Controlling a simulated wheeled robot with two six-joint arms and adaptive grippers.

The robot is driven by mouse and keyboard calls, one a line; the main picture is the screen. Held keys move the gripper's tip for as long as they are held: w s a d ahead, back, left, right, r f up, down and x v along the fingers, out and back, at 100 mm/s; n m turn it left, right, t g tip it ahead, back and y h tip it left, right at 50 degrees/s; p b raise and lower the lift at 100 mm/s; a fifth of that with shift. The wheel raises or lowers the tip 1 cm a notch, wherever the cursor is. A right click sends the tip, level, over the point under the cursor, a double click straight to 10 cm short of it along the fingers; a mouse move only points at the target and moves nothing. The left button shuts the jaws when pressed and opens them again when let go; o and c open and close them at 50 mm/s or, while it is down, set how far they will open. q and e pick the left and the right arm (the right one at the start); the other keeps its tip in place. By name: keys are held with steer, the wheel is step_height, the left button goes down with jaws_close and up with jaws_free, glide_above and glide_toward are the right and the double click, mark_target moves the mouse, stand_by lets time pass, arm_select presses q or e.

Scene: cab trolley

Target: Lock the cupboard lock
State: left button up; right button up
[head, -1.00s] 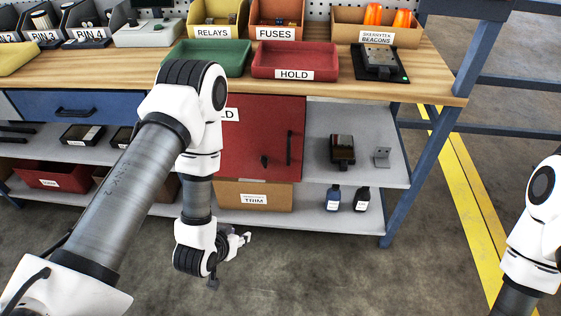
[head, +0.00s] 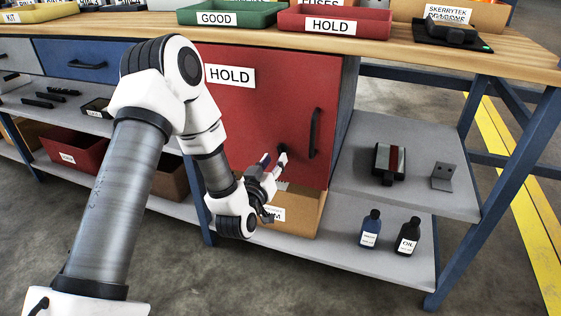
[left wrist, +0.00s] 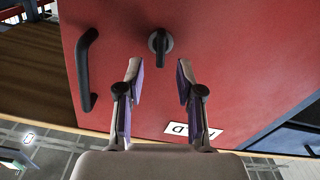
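The red cupboard door (head: 262,88) is shut under the workbench and bears a HOLD label. Its lock knob (head: 282,150) is black and sits low on the door, left of the vertical handle (head: 315,133). In the left wrist view the lock (left wrist: 160,42) is a round black piece with a short bar, pointing up and down there. The handle also shows in that view (left wrist: 87,70). My left gripper (head: 274,160) is open and empty, just in front of the lock; its fingertips (left wrist: 157,72) lie either side of the lock's line, apart from it. My right gripper is out of view.
A cardboard bin (head: 305,215) stands below the door, close to my left gripper. Right of the cupboard, the open shelf (head: 440,200) holds a dark device (head: 389,163) and a grey bracket (head: 443,176). Two bottles (head: 408,235) stand on the lower shelf.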

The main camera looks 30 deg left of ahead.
mark_target(280, 153)
arm_select(q)
steer(key=b+x, duration=0.1)
steer(key=x, duration=0.3)
steer(key=shift+w+f, duration=0.1)
steer(key=shift+w, duration=0.1)
jaws_close()
steer(key=m+p, duration=0.2)
steer(key=shift+r+p, duration=0.35)
steer(key=shift+p, duration=0.05)
steer(key=shift+f+m+p, duration=0.1)
steer(key=shift+m+p, duration=0.2)
steer(key=shift+m, duration=0.2)
steer(key=shift+f, duration=0.2)
jaws_free()
